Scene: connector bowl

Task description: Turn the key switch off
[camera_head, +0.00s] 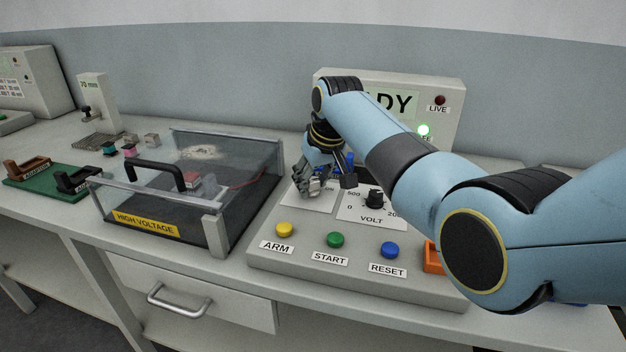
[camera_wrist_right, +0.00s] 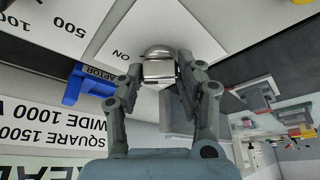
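The key switch (camera_wrist_right: 158,68) shows in the right wrist view as a rounded silver piece on a white plate, with the word ON printed beside it. My right gripper (camera_wrist_right: 161,76) has its two fingers spread, one on each side of the silver piece. Whether the fingertips touch it is hard to see. In the head view my right gripper (camera_head: 331,183) is low over the back left of the sloped control panel (camera_head: 350,283), and its fingers and arm hide the switch. My left gripper is not in view.
A VOLT dial (camera_head: 374,198) sits just right of my gripper. Yellow (camera_head: 284,230), green (camera_head: 335,240) and blue (camera_head: 389,250) buttons line the front. A clear-lidded HIGH VOLTAGE box (camera_head: 222,235) stands close on the left.

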